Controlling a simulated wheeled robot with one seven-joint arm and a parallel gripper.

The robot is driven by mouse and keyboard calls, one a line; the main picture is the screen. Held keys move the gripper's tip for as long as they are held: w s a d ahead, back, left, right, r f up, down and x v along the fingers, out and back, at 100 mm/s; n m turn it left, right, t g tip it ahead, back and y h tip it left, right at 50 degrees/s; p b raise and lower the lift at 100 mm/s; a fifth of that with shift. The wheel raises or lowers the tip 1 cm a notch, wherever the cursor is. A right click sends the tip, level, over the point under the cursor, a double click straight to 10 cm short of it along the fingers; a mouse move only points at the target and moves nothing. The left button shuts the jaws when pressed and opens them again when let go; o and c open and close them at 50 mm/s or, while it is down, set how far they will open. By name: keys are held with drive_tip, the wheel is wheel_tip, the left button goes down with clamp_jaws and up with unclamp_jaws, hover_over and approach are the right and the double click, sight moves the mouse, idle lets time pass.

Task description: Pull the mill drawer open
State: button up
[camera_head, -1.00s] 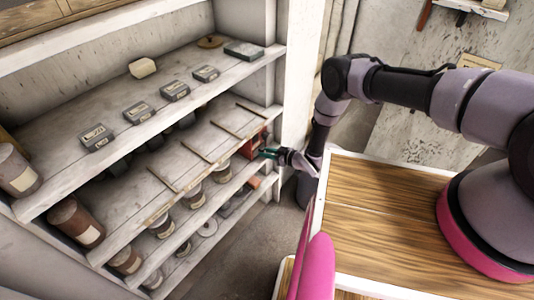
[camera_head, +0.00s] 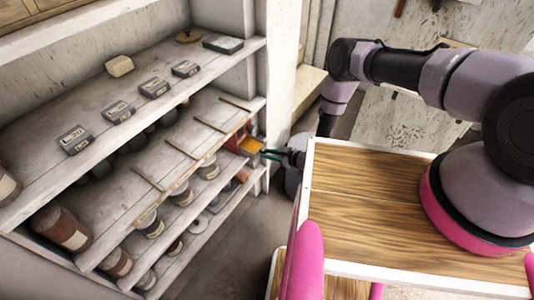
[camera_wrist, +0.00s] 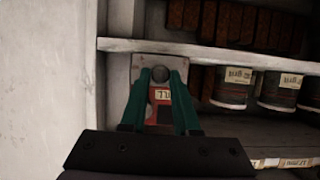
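The mill (camera_head: 236,141) is a red box at the right end of a middle shelf. Its drawer stands out from the front, and its orange inside (camera_head: 252,146) shows. In the wrist view a grey plate with a round dark knob (camera_wrist: 160,74) is straight ahead, with a red part and a pale label below it. My gripper (camera_head: 266,155) is at the drawer front. In the wrist view its teal fingers (camera_wrist: 160,78) lean inward, one on each side of the knob, and appear closed on it. The exact finger contact is hard to see.
The white shelf unit's upright (camera_head: 285,85) stands close to the right of the drawer. Labelled jars (camera_wrist: 232,87) stand on a shelf at right in the wrist view. My wooden-topped base is beside the shelves, with floor (camera_head: 235,235) between.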

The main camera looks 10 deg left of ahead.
drive_tip(key=o, duration=0.4)
drive_tip(key=shift+c, duration=0.2)
drive_tip(key=shift+d, duration=0.1)
drive_tip(key=v, duration=1)
drive_tip(key=shift+s+d, duration=0.15)
drive_tip(key=shift+d, duration=0.1)
drive_tip(key=shift+r, duration=0.1)
